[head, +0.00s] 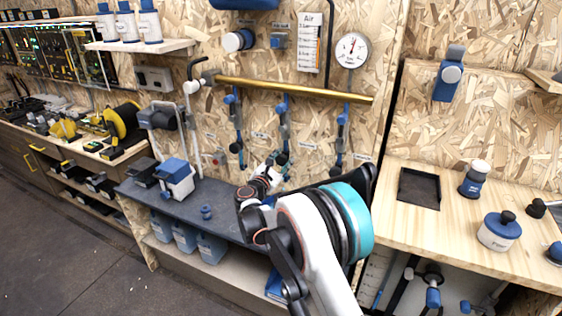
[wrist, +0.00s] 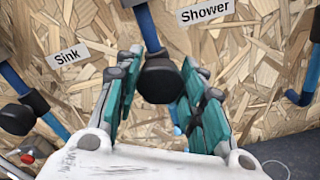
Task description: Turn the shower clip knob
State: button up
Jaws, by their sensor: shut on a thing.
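In the wrist view, a dark knob (wrist: 160,80) sits at the lower end of a grey and blue clip (wrist: 148,25), with the "Shower" label (wrist: 206,10) up and to its right. My gripper (wrist: 163,64) has its teal-padded fingers on either side of this knob and is shut on it. In the head view, my gripper (head: 277,162) reaches the lower end of the middle hanging clip (head: 283,112); the knob there is mostly hidden by my gripper.
A similar clip with a dark knob (wrist: 22,112) hangs left beside the "Sink" label (wrist: 67,55); another blue clip (head: 342,130) hangs to the right. A brass pipe (head: 300,90) runs above. A grey bench (head: 220,200) lies below, with a blue and white box (head: 175,180) on it.

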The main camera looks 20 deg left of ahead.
jog(key=m, duration=1.1)
jog(key=shift+m, duration=2.1)
jog(key=o, duration=1)
jog(key=shift+f, duration=0.1)
jog(key=shift+o, duration=0.2)
